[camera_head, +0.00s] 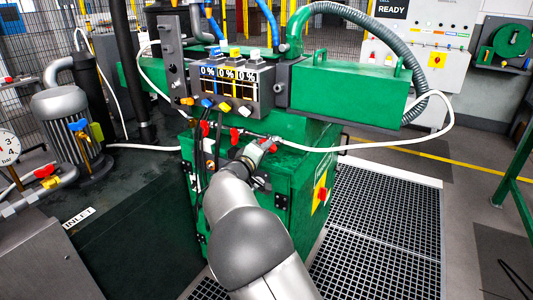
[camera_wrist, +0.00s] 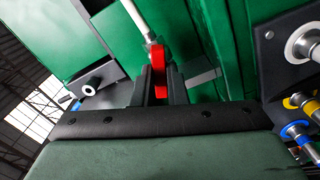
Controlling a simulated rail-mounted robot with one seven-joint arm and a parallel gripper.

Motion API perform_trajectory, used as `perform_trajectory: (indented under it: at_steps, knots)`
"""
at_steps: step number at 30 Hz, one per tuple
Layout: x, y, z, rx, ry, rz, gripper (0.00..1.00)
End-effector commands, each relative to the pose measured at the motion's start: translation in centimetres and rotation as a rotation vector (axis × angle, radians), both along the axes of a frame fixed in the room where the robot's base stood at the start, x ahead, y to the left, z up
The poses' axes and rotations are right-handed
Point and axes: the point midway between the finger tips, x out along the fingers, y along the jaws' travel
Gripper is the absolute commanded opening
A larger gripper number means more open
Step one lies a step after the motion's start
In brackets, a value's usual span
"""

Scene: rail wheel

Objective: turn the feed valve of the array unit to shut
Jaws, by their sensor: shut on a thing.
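My gripper (camera_head: 266,145) is at the front of the green machine, below the panel with percent displays (camera_head: 228,82). In the wrist view my gripper (camera_wrist: 158,88) has its two dark fingers closed on a red valve handle (camera_wrist: 157,62). A white pipe or hose (camera_wrist: 138,20) runs up and away from the handle. In the head view only a small red bit of the handle (camera_head: 273,148) shows beside my gripper; the valve body is mostly hidden. No label on this valve is readable, and its open or shut position cannot be told.
Another red lever (camera_head: 235,134) is just left of my gripper. A white hose (camera_head: 380,147) loops to the right. Blue and yellow knobs (camera_head: 224,106) line the panel's lower edge. A red-and-yellow switch (camera_head: 321,195) is on the green cabinet. Grating (camera_head: 385,235) lies right.

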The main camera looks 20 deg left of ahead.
Motion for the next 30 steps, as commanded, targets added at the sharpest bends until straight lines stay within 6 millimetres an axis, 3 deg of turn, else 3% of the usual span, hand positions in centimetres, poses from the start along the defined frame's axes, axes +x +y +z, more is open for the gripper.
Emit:
perform_trajectory:
  at_steps: [30]
  knots:
    - [-0.05,0.05,-0.38,0.106,-0.021,0.001,0.00]
